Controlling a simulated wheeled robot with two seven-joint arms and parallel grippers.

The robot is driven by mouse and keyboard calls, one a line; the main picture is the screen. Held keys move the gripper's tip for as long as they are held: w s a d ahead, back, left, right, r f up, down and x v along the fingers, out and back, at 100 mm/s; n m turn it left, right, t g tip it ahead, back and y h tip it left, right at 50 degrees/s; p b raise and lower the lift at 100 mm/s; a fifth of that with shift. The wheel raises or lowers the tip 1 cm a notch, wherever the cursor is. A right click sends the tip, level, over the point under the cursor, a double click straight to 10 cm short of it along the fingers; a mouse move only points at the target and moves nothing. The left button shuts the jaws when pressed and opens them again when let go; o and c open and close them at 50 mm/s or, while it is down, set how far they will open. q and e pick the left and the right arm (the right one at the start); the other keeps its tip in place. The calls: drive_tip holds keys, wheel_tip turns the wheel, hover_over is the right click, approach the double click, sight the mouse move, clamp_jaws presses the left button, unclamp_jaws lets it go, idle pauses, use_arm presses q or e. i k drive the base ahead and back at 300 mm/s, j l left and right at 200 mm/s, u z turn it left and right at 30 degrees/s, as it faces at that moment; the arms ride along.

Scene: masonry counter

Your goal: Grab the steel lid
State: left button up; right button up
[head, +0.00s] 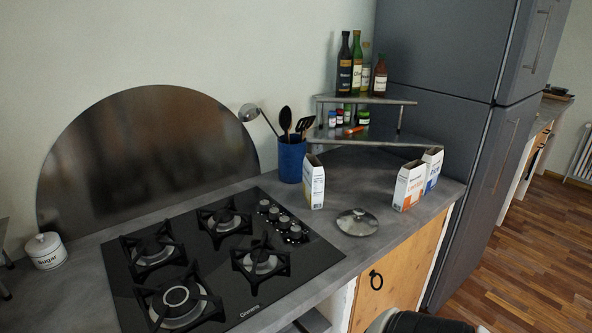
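The steel lid (357,223) lies on the grey counter, right of the gas hob and near the front edge. It is round and shiny, with a small knob on top pointing up. Nothing touches it. Neither of my grippers can be made out in the head view. A white and black rounded part at the bottom edge, in front of the counter, looks like part of my arm; no fingers show on it.
The black gas hob (222,262) is left of the lid. A white carton (313,182) stands behind it, and two cartons (409,187) (433,168) stand to its right. A blue utensil pot (291,160) and a corner shelf (372,139) with bottles are farther back.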

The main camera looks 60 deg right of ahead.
sight(358, 222)
drive_tip(key=z, duration=2.25)
drive_tip(key=i+l, duration=0.15)
drive_tip(key=l, duration=0.2)
drive_tip(key=i+l, duration=0.2)
drive_tip(key=l, duration=0.15)
